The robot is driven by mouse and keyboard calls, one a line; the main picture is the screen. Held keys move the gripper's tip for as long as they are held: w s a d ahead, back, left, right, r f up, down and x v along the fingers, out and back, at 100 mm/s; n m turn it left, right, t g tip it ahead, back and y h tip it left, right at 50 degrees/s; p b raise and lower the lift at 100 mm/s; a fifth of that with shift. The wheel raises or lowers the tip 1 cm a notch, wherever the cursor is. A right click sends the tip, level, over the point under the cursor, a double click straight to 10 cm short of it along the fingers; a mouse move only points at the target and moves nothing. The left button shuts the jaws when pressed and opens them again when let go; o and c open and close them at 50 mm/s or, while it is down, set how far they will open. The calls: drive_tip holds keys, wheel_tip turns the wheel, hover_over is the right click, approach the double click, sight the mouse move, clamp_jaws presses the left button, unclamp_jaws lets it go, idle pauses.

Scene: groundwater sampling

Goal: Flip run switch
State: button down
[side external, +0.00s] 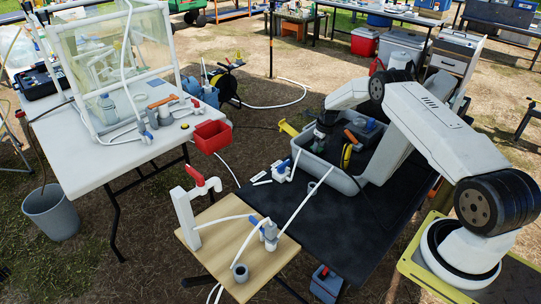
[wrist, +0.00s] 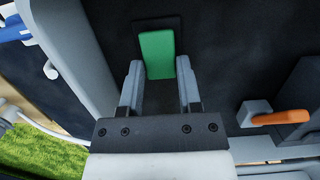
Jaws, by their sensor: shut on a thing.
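The run switch is a green rocker (wrist: 156,52) on a dark plate, seen in the upper middle of the wrist view. My gripper (wrist: 160,78) has one grey finger on each side of it and is shut on the switch; the exact contact is hard to see.
An orange-handled valve (wrist: 282,117) lies right of my gripper in the wrist view. A wooden stand (side external: 215,255) with pipes and hoses is in front. The black tabletop (side external: 355,225) is mostly clear.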

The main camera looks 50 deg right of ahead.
drive_tip(key=shift+w+a+g, duration=0.15)
drive_tip(key=shift+w+g, duration=0.1)
drive_tip(key=shift+g, duration=0.65)
drive_tip(key=shift+c, duration=1.4)
unclamp_jaws()
drive_tip(key=shift+r, duration=0.15)
drive_tip(key=shift+r, duration=3.8)
